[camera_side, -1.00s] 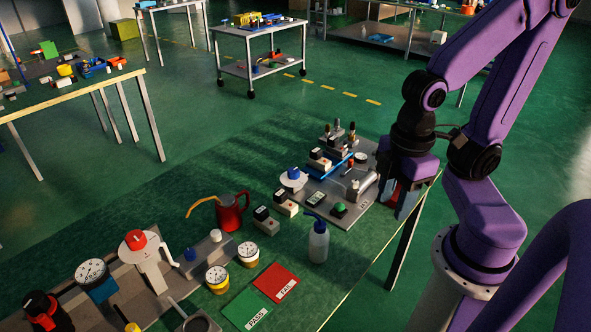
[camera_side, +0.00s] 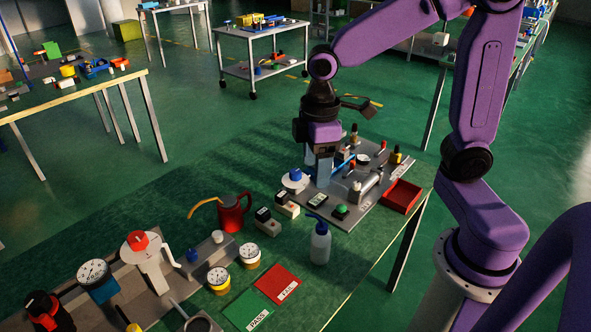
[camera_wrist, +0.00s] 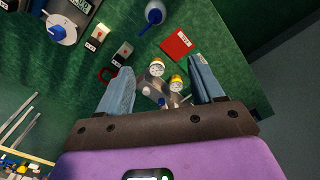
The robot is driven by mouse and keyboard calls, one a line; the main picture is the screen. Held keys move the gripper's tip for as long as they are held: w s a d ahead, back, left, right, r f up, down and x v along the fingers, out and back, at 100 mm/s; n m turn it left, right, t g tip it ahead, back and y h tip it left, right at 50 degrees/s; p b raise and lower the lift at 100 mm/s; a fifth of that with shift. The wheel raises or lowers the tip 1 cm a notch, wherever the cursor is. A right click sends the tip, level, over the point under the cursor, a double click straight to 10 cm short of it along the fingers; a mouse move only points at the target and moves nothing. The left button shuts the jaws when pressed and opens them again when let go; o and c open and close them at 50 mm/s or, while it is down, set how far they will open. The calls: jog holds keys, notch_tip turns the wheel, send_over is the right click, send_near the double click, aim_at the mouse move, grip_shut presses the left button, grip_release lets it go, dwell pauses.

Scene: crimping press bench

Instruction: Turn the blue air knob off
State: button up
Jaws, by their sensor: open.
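Two blue knobs show, and I cannot tell for sure which is the air knob. One blue knob (camera_side: 296,174) stands on a white round dial at the left edge of the grey press plate; it also shows at upper left in the wrist view (camera_wrist: 58,32). The other, a small blue knob (camera_side: 191,254), is beside a grey block with a white cap; it shows between the fingers in the wrist view (camera_wrist: 147,91). My gripper (camera_side: 322,181) is open and empty, pointing down over the plate, just right of the dial and apart from the small knob.
The grey plate (camera_side: 345,216) carries a green button, a cylinder and small fittings. A red tray (camera_side: 402,196) is at its right.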

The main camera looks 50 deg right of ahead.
jog(key=w+d+f+m, duration=0.15)
jog(key=w+d, duration=0.45)
jog(key=w, duration=0.6)
send_near(295, 172)
jog(key=shift+m, duration=0.35)
notch_tip(295, 172, down, 9)
jog(key=shift+w+f, duration=0.1)
jog(key=c, duration=1.1)
